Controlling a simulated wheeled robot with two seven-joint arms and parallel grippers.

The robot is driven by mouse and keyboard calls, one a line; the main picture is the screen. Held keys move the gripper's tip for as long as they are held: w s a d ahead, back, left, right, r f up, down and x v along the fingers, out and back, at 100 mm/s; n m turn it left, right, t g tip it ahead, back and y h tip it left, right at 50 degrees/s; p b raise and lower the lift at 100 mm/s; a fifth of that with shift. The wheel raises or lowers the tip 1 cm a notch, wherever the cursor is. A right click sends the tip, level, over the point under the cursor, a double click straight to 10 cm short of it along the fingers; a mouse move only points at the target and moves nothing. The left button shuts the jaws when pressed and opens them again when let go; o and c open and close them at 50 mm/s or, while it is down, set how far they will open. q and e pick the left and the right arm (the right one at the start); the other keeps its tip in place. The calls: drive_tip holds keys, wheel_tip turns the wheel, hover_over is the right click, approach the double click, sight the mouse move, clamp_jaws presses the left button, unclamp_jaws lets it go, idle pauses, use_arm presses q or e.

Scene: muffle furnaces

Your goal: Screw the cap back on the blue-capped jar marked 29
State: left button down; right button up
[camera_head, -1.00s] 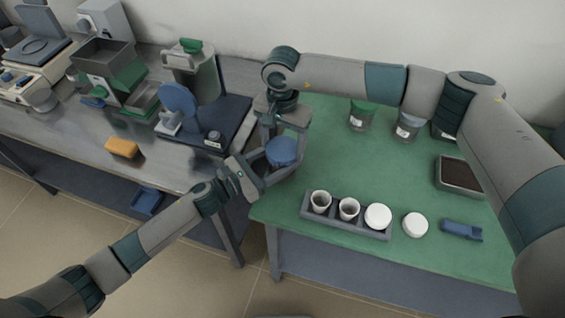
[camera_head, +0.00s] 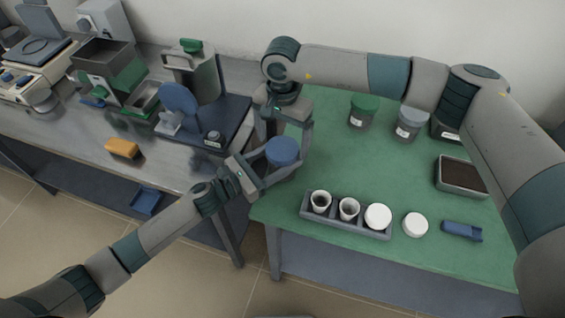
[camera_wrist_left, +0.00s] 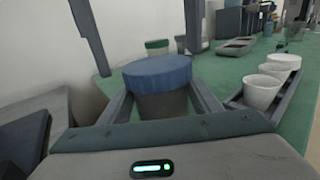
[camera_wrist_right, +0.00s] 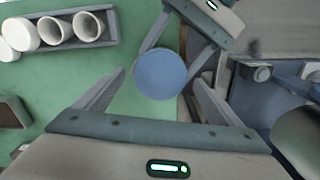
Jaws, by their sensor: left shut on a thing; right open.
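The jar with the blue cap (camera_head: 283,150) is at the left edge of the green table. The cap sits on top of the jar and covers its mouth; I cannot tell how tight it is. My left gripper (camera_wrist_left: 160,105) is shut on the jar body (camera_wrist_left: 162,106), below the cap, from the left. My right gripper (camera_wrist_right: 158,92) is above the jar with its fingers open and apart. In the right wrist view the blue cap (camera_wrist_right: 161,74) lies just beyond and between the fingertips. The number on the jar is not visible.
A green-capped jar (camera_head: 362,112), a grey-capped jar (camera_head: 409,124) and a dark-filled tray (camera_head: 438,178) stand further back and right. The mid-table is clear.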

drive_tip(key=shift+r, duration=1.25)
drive_tip(key=shift+r+n, duration=1.1)
drive_tip(key=shift+r, duration=0.65)
drive_tip(key=shift+f, duration=0.15)
drive_tip(key=shift+f, duration=3.85)
